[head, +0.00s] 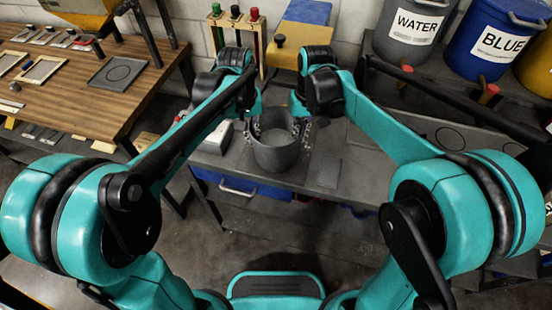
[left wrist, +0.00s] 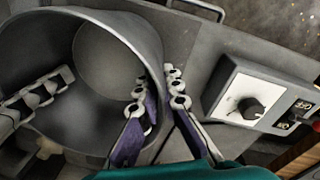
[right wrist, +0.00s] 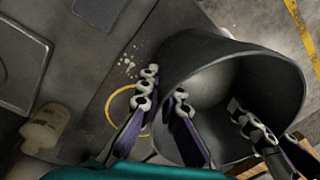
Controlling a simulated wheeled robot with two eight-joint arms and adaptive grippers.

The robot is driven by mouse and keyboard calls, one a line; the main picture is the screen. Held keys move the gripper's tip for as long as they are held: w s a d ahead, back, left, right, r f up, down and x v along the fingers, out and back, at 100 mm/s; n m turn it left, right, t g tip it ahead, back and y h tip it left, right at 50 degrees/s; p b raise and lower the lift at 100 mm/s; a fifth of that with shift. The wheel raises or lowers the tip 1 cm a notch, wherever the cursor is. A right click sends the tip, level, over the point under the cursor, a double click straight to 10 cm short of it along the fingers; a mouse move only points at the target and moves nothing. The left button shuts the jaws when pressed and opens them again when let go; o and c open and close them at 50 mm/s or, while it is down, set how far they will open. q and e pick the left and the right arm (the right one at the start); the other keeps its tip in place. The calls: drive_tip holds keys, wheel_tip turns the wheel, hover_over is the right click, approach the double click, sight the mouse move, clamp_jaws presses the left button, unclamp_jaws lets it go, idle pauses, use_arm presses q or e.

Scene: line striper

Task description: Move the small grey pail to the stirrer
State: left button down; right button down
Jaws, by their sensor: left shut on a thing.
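The small grey pail (head: 276,152) is at the front of the grey bench, between my two grippers. My left gripper (left wrist: 158,95) is shut on the pail's wall, one finger inside and one outside the rim; the pail also shows in the left wrist view (left wrist: 105,50). My right gripper (right wrist: 165,95) straddles the opposite rim of the pail (right wrist: 285,80), one finger inside, one outside, and looks open. A grey box with a dial (left wrist: 245,105) is beside the pail, and also in the head view (head: 216,138). I cannot tell for sure which thing is the stirrer.
A yellow ring (right wrist: 122,103) is marked on the bench beside the pail. WATER (head: 415,28) and BLUE (head: 495,45) buckets are at back right. A wooden table (head: 85,95) is at left. A flat grey pad (head: 325,173) lies right of the pail.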

use_arm(q)
drive_tip(key=shift+w+a+f, duration=0.1)
drive_tip(key=shift+a+f, duration=0.1)
drive_tip(key=shift+f, duration=0.2)
use_arm(e)
drive_tip(key=shift+s+d+f, duration=0.1)
drive_tip(key=shift+d+f, duration=0.05)
drive_tip(key=shift+f, duration=0.25)
use_arm(q)
drive_tip(key=c, duration=1.8)
unclamp_jaws()
drive_tip(key=shift+r, duration=0.15)
use_arm(e)
drive_tip(key=c, duration=1.8)
unclamp_jaws()
drive_tip(key=shift+r, duration=0.15)
use_arm(q)
drive_tip(key=shift+o, duration=0.4)
drive_tip(key=shift+d, duration=0.1)
use_arm(e)
drive_tip(key=shift+o, duration=0.4)
use_arm(q)
drive_tip(key=shift+r, duration=0.1)
